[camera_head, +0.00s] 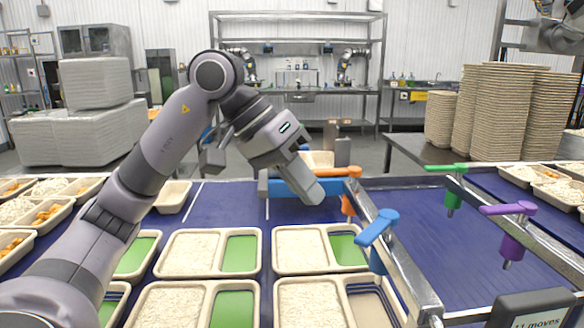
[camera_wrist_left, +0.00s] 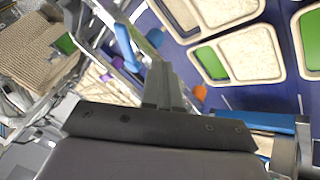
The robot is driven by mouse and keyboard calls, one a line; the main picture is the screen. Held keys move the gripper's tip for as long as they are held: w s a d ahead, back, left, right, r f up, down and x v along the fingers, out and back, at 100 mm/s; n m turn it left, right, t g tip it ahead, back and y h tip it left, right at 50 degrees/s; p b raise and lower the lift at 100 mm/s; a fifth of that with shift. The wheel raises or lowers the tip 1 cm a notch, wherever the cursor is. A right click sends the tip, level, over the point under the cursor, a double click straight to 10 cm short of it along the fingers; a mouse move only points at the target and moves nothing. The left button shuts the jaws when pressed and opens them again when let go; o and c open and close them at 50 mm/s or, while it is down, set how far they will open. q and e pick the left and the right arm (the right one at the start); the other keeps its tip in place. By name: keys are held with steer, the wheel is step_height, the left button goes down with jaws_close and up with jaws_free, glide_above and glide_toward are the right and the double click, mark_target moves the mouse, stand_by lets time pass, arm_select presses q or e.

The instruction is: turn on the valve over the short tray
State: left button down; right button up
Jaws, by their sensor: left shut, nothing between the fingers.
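Several coloured valves sit along metal rails: an orange valve (camera_head: 346,176), a blue valve (camera_head: 378,227), a green valve (camera_head: 452,185) and a purple valve (camera_head: 511,225). My left gripper (camera_head: 313,195) is shut and empty, pointing down and right, just left of the orange valve in the head view; contact cannot be told. In the left wrist view its fingers (camera_wrist_left: 165,88) are together, with the blue valve (camera_wrist_left: 126,45) beyond. A rice tray (camera_head: 302,249) with a green compartment lies below the gripper. Which tray is the short one cannot be told. My right gripper is out of view.
More rice trays (camera_head: 195,252) fill the blue belt (camera_head: 222,196) at the left and front. A blue bar (camera_head: 280,188) passes behind my left gripper. A counter sign (camera_head: 540,318) stands front right. Stacked trays (camera_head: 500,110) stand at the back right. The right belt (camera_head: 425,225) has bare room.

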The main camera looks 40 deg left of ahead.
arm_select(q)
steer(key=w+d+f+p, duration=0.1)
steer(key=d+f, duration=0.1)
steer(key=d, duration=0.3)
steer(key=shift+w+d+f, duration=0.3)
steer(key=shift+w+f, duration=0.1)
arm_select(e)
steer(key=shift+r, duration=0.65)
